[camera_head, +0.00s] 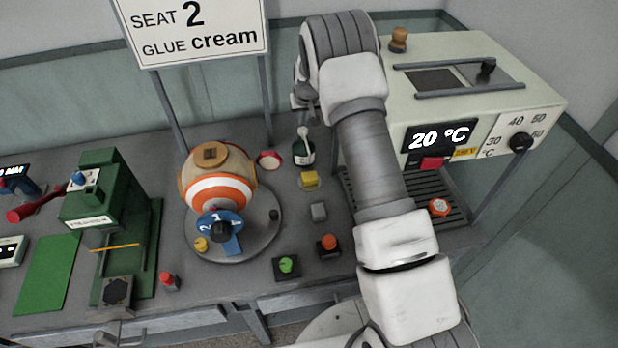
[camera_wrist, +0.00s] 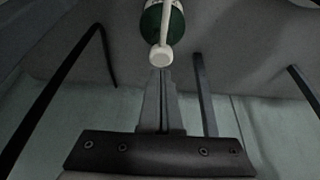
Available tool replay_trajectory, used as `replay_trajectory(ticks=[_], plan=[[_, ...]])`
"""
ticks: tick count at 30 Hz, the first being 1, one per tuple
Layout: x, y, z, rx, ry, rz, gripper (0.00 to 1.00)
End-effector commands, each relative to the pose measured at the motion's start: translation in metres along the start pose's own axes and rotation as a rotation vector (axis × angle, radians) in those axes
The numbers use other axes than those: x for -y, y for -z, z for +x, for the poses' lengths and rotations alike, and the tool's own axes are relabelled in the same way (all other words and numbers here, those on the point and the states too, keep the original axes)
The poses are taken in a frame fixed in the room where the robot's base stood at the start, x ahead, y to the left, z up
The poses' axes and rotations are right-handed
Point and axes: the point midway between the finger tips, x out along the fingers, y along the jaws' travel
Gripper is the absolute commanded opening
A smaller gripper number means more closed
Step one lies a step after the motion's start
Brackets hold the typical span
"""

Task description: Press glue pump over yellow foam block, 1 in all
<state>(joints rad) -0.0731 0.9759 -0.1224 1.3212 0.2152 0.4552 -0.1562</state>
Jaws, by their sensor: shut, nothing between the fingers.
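The glue pump (camera_head: 303,152) is a dark green bottle with a white label and white pump head, standing on the grey bench just left of my arm. In the wrist view the glue pump (camera_wrist: 162,50) shows at the top, its round white head by my fingertips; whether they touch I cannot tell. The yellow foam block (camera_head: 309,179) lies on the bench just in front of the bottle; I do not see it in the wrist view. My gripper (camera_wrist: 161,82) is shut and empty. In the head view it is mostly hidden behind my arm, above and behind the bottle.
A cream heater unit (camera_head: 470,95) stands right.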

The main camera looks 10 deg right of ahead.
Motion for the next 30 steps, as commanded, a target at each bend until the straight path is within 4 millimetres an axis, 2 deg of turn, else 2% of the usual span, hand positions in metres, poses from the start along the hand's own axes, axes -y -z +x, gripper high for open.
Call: replay_trajectory(ticks=[17, 30], plan=[[0.0, 0.0, 0.001, 0.0, 0.0, 0.0, 0.0], [0.0, -0.006, 0.014, 0.0, 0.0, 0.0, 0.0]])
